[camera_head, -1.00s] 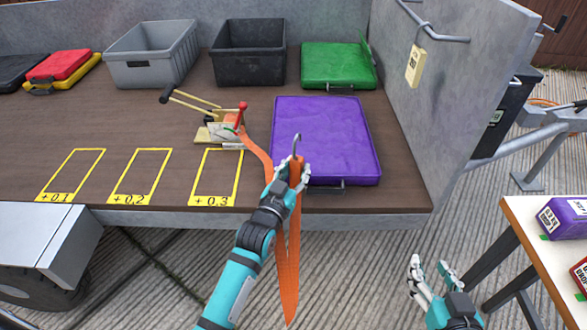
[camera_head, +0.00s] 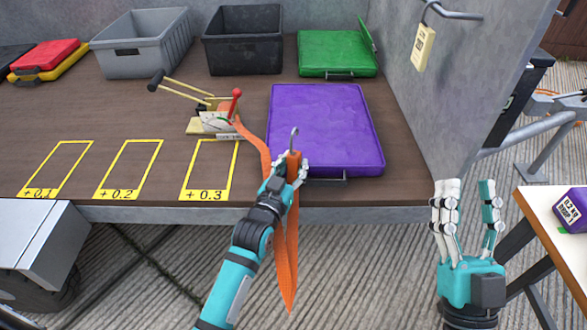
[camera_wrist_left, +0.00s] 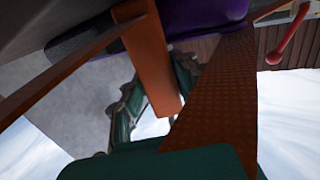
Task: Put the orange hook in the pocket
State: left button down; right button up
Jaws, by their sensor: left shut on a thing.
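My left gripper (camera_head: 288,176) is shut on the orange strap just below its metal hook (camera_head: 294,138), at the bench's front edge. The hook points up, in front of the purple case (camera_head: 325,130). The orange strap (camera_head: 288,262) hangs below the gripper, and another length runs back to the ratchet device with a red lever (camera_head: 228,112). In the left wrist view the orange strap (camera_wrist_left: 215,105) passes close to the camera; the hook is not clear there. My right gripper (camera_head: 468,215) is open and empty, fingers up, right of the bench. I cannot make out a pocket for certain.
A grey bin (camera_head: 145,45), a black bin (camera_head: 243,42) and a green case (camera_head: 336,54) stand along the back of the bench. A grey wall (camera_head: 440,95) with a tagged hook rises at the right. A side table (camera_head: 550,232) stands at far right.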

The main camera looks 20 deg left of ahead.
pick_arm(q)
jog(key=shift+f, duration=0.1)
dwell(0.3)
jog(key=shift+f, duration=0.15)
jog(key=c, duration=1)
grip_release()
